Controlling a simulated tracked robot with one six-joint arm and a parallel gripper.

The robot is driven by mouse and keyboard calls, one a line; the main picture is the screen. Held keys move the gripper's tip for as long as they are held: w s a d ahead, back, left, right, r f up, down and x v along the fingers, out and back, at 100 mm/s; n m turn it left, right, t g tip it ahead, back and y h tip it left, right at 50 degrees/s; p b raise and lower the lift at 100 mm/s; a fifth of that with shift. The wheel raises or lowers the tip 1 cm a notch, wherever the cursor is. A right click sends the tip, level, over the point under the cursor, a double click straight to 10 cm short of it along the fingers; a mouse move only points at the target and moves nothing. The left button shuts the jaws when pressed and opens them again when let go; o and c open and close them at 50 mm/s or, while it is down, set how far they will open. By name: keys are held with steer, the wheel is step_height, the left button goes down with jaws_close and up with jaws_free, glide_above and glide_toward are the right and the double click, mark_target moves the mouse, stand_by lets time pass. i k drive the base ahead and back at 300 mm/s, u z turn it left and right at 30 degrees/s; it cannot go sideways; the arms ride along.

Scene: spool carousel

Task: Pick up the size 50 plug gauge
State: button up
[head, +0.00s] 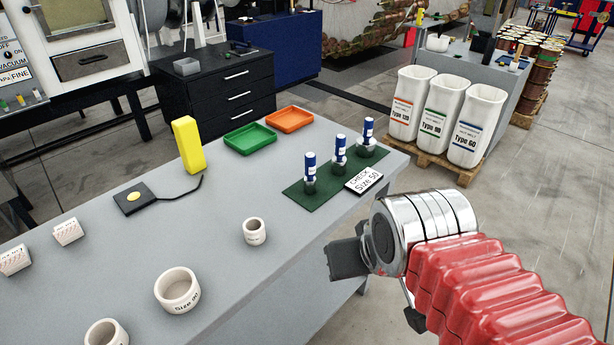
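Three plug gauges with blue-and-white handles and dark lower ends stand upright on a dark green mat (327,198): a left one (310,172), a middle one (340,153) and a right one (367,135). Their size marks are too small to read, so I cannot tell which is size 50. A white card (364,180) reading "CHECK Size 50" lies at the mat's right front edge. My gripper (347,261) is in front of the mat, near the table's right edge, apart from all the gauges. It holds nothing that I can see, and its finger opening is not clear.
The grey table (220,290) bears white rings, one (178,290) marked with a size, and a smaller one (255,231). A yellow block (188,145), a black device (140,198), a green tray (250,139) and an orange tray (289,119) stand farther back. White bins (440,115) stand beyond the table.

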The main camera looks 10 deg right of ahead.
mark_target(310, 180)
steer(key=u, duration=4.25)
steer(key=k, duration=1)
steer(key=u, duration=0.05)
